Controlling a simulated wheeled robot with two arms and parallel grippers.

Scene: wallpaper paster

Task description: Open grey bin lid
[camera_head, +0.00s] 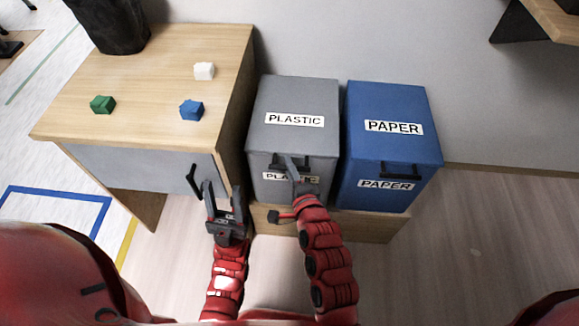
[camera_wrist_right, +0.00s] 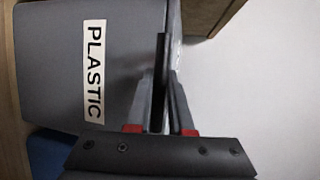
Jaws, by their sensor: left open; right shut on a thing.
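The grey bin (camera_head: 265,95) stands to the right of the wooden table, with a PLASTIC label on its lid and another on its front. Its lid (camera_head: 293,140) lies flat and closed. My right gripper (camera_head: 290,162) is at the front edge of this lid, shut on the dark lid handle (camera_wrist_right: 161,50). The wrist view shows the handle between the two fingers (camera_wrist_right: 163,85), beside the PLASTIC label. My right gripper partly hides the handle and the front label. My left gripper (camera_head: 221,196) is open and empty, in front of the table's right corner.
A blue bin (camera_head: 385,100) labelled PAPER stands close on the right of the grey bin. The wooden table (camera_head: 150,75) on the left carries a green block (camera_head: 102,104), a blue block (camera_head: 191,110) and a white block (camera_head: 204,71). The floor at the right is clear.

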